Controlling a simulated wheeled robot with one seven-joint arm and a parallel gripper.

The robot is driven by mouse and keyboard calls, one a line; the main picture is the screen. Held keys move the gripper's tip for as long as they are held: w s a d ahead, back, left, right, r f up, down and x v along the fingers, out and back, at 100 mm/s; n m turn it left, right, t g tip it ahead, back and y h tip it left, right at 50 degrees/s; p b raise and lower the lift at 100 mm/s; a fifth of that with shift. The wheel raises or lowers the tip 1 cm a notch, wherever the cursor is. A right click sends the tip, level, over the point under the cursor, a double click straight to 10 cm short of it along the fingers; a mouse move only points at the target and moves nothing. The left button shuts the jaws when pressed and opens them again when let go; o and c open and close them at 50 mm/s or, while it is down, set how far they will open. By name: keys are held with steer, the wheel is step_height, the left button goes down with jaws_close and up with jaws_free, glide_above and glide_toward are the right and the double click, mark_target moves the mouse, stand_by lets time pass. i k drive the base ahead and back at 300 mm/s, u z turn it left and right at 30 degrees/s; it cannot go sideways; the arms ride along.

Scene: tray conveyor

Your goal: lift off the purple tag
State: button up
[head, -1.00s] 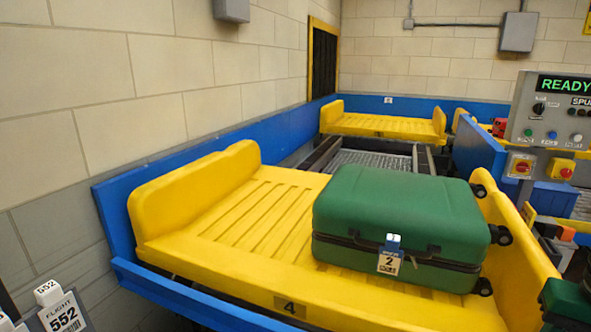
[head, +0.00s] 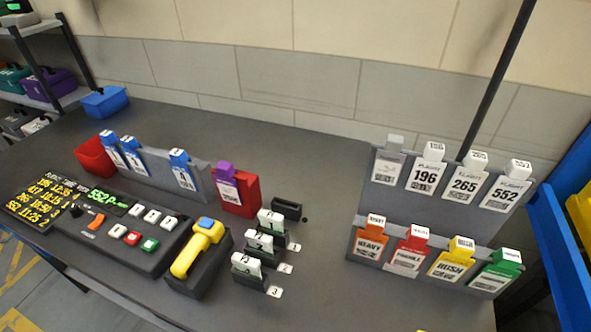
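The purple tag (head: 226,181) stands upright in a red holder (head: 240,196) near the middle of the dark desk. Its purple top sticks up above the holder, and its white printed face shows below. It is at the right end of a grey rack (head: 150,172) that holds several blue-topped tags (head: 180,170). My gripper is not in the head view.
A control panel (head: 88,228) with buttons and a yellow handheld device (head: 197,250) lie in front. Small black stands (head: 262,243) with white-topped tags are to the right. A rack of flight and coloured tags (head: 440,215) stands farther right. Bare desk (head: 310,290) lies between.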

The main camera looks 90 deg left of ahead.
mark_target(228, 187)
steer(key=k, duration=0.45)
steer(key=u, duration=3.5)
steer(key=k, duration=0.2)
steer(key=z, duration=0.75)
